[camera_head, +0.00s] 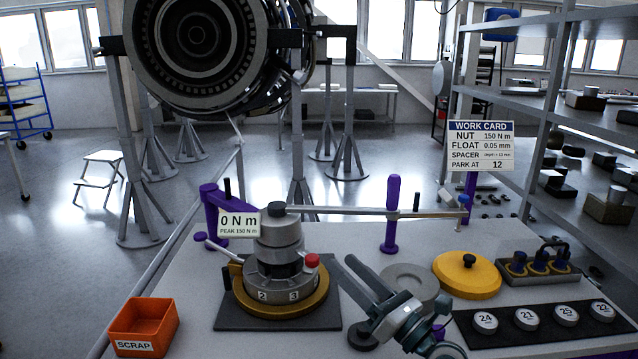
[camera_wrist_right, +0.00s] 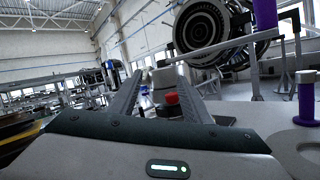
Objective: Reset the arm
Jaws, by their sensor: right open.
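My right gripper (camera_head: 345,265) comes in from the lower right over the bench, to the right of the round fixture (camera_head: 277,268). In the right wrist view its two fingers (camera_wrist_right: 164,78) are apart with nothing held between them. The fixture, with grey stacked cylinders, a gold ring, numbered faces and a red knob (camera_head: 312,261), stands on a dark base plate (camera_head: 235,322). The red knob (camera_wrist_right: 171,98) shows beyond the fingers in the wrist view. My left gripper is not in view.
An orange scrap bin (camera_head: 145,325) stands left. A yellow disc (camera_head: 468,277), numbered pucks (camera_head: 526,318) and a holder (camera_head: 540,265) lie right. The work card (camera_head: 481,146) stands behind.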

